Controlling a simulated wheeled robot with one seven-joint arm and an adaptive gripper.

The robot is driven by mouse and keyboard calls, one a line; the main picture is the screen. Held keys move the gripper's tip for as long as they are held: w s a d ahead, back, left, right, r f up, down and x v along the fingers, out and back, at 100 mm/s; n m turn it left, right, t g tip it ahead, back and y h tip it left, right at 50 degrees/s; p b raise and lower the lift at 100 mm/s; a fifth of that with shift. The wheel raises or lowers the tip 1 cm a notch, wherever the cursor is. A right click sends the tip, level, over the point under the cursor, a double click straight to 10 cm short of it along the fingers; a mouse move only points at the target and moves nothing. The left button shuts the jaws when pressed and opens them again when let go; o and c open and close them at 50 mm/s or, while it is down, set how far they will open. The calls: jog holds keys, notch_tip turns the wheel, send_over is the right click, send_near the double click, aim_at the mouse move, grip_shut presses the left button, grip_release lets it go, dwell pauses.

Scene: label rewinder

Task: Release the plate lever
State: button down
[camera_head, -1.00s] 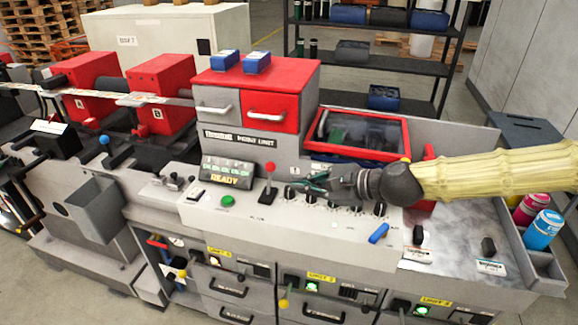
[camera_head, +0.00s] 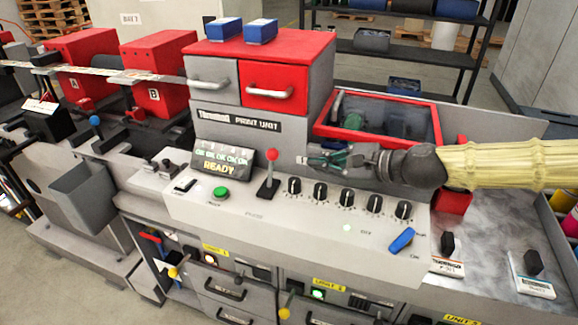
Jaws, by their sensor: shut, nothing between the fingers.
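A lever with a red ball top (camera_head: 271,155) and a dark base stands roughly upright on the sloped grey control panel (camera_head: 290,228). A small label lies in front of it, too small to read surely. I cannot tell which control is the plate lever. My gripper (camera_head: 316,158) is shut and empty, a little right of the red ball, in front of the print unit. It appears apart from the lever, but the depth between them is unclear. A blue switch handle (camera_head: 402,240) sits tilted at the panel's right end.
Several black knobs (camera_head: 347,197) line the panel below my gripper. A green button (camera_head: 221,193) and a READY display (camera_head: 221,155) are left of the lever. The drawer block (camera_head: 252,45) rises behind. A red-framed window box (camera_head: 375,118) is behind my gripper.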

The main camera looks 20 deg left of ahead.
aim_at(271, 169)
dwell(0.3)
jog(key=shift+p+x, duration=1.7)
jog(key=shift+x, duration=3.2)
jog(key=shift+s+b, duration=0.1)
jog(key=shift+b, duration=0.3)
jog(key=shift+s+r+n+t+b, duration=0.25)
jog(key=shift+n+t+b, duration=0.15)
jog(key=shift+b, duration=0.4)
jog(key=s+n+b, duration=0.1)
jog(key=b, duration=0.1)
jog(key=n+t+b, duration=0.1)
jog(key=b, duration=0.2)
jog(key=shift+s+a+r+y, duration=0.1)
jog(key=shift+s+y, duration=0.2)
jog(key=shift+s, duration=0.1)
jog(key=s+n+t+b, duration=0.1)
jog(key=n+b, duration=0.1)
jog(key=b, duration=0.1)
jog(key=s+r+n+t+y+b, duration=0.1)
jog(key=s+n+b, duration=0.1)
jog(key=b, duration=0.2)
jog(key=shift+r, duration=0.1)
jog(key=shift+y+b, duration=0.3)
